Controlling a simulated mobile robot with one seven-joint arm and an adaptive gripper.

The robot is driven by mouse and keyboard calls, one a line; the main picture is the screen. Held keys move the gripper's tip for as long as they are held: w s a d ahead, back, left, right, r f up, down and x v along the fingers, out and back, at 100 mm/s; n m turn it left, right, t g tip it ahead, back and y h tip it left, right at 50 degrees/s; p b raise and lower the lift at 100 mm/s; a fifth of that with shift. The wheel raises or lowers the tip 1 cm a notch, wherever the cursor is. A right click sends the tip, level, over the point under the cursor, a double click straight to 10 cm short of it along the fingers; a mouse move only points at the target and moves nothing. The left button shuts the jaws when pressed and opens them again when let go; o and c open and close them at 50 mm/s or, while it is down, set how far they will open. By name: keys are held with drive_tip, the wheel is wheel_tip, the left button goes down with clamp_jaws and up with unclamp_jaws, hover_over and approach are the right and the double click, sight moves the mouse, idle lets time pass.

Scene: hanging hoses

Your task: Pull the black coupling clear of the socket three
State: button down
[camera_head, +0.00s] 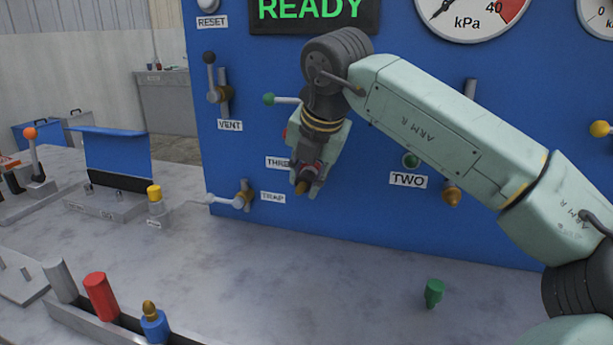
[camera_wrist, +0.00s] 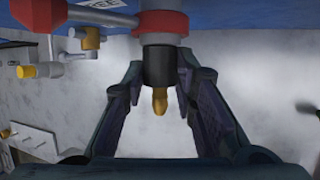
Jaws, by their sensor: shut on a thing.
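The black coupling (camera_wrist: 159,66) hangs in the middle of the wrist view, with a brass tip (camera_wrist: 160,101) pointing down. A grey cylinder and a red collar (camera_wrist: 160,22) are directly above it in line; I cannot tell how deep the coupling sits in socket three. My gripper (camera_wrist: 160,82) is shut on the coupling, a finger at each side. In the head view my gripper (camera_head: 309,170) is at the blue panel beside the partly hidden THREE label (camera_head: 277,162). The brass tip shows below it; the socket is mostly hidden by my gripper.
Socket TWO (camera_head: 411,160) and a hanging brass-tipped part (camera_head: 452,195) are to the right. A rack (camera_head: 130,335) with coloured fittings and a green piece (camera_head: 433,293) are on the table. The table below my gripper is clear.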

drive_tip(key=shift+s+a+b, duration=0.25)
drive_tip(key=shift+s+b, duration=0.2)
drive_tip(key=shift+s, duration=0.2)
idle(0.7)
drive_tip(key=s+b, duration=0.1)
drive_tip(key=s, duration=0.1)
drive_tip(key=s+a+b, duration=0.1)
drive_tip(key=s, duration=0.1)
drive_tip(key=shift+s+a, duration=0.1)
drive_tip(key=shift+a, duration=0.05)
idle(0.7)
drive_tip(key=s+r, duration=0.1)
drive_tip(key=s+a+r+p, duration=0.1)
drive_tip(key=s+r, duration=0.1)
idle(0.8)
